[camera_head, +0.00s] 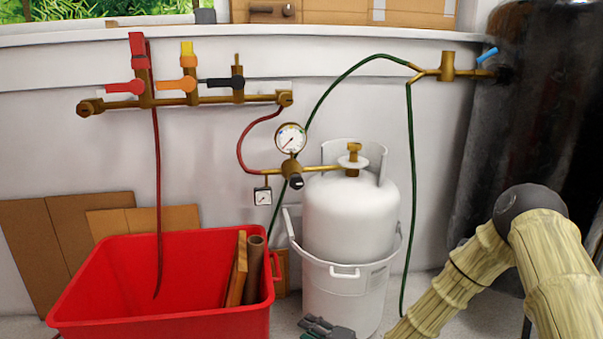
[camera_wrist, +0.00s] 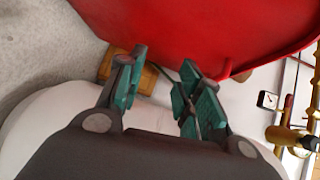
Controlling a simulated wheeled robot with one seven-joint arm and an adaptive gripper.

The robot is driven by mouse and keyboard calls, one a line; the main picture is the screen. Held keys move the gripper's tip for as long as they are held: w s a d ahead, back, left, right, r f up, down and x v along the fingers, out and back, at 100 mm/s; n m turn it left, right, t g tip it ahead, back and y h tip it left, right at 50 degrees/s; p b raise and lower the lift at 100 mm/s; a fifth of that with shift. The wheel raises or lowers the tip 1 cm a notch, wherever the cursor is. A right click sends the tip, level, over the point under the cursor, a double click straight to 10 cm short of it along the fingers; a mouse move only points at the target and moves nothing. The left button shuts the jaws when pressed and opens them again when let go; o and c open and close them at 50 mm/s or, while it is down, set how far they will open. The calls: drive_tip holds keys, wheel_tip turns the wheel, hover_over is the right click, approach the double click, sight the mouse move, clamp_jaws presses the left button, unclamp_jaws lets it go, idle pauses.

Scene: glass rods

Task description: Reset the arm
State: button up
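My gripper (camera_head: 325,329) shows at the bottom edge of the head view, low in front of the white tub that holds the gas cylinder. My arm, with tan segmented links and a dark joint, reaches in from the right. In the wrist view, my gripper (camera_wrist: 162,64) has its two green-padded fingers apart with nothing held between them. A wooden block (camera_wrist: 146,80) and a thin dark hose show beyond the fingers. The red bin (camera_wrist: 215,30) lies beyond the fingertips.
The red bin (camera_head: 170,326) holds wood pieces (camera_head: 239,270). The white cylinder (camera_head: 350,215) stands in a white tub (camera_head: 345,295), with a gauge (camera_head: 291,138) and hoses beside it. A valve manifold (camera_head: 190,101) is on the wall. A dark tank (camera_head: 540,120) stands at right.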

drive_tip(key=s+d+f+n+g+h+p, duration=0.25)
drive_tip(key=s+f, duration=0.25)
drive_tip(key=s, duration=0.6)
drive_tip(key=s+d+f+n+g+h+p, duration=0.15)
drive_tip(key=s+d+f+h, duration=0.35)
drive_tip(key=s, duration=0.5)
drive_tip(key=s+d+n+g+h+p, duration=0.1)
drive_tip(key=s+d+g+h, duration=0.1)
drive_tip(key=s+d, duration=0.35)
drive_tip(key=s+d+r+n+g+h+p, duration=0.1)
drive_tip(key=s+d+n+g, duration=0.15)
drive_tip(key=s, duration=0.65)
drive_tip(key=s+d+g+h+p, duration=0.1)
drive_tip(key=s+d+g+h, duration=0.1)
drive_tip(key=s+d, duration=0.45)
wheel_tip(320, 180, up, 38)
drive_tip(key=a+p, duration=0.2)
drive_tip(key=p, duration=3.5)
drive_tip(key=shift+s+a+p, duration=0.15)
drive_tip(key=shift+s+p, duration=0.15)
drive_tip(key=shift+s, duration=0.05)
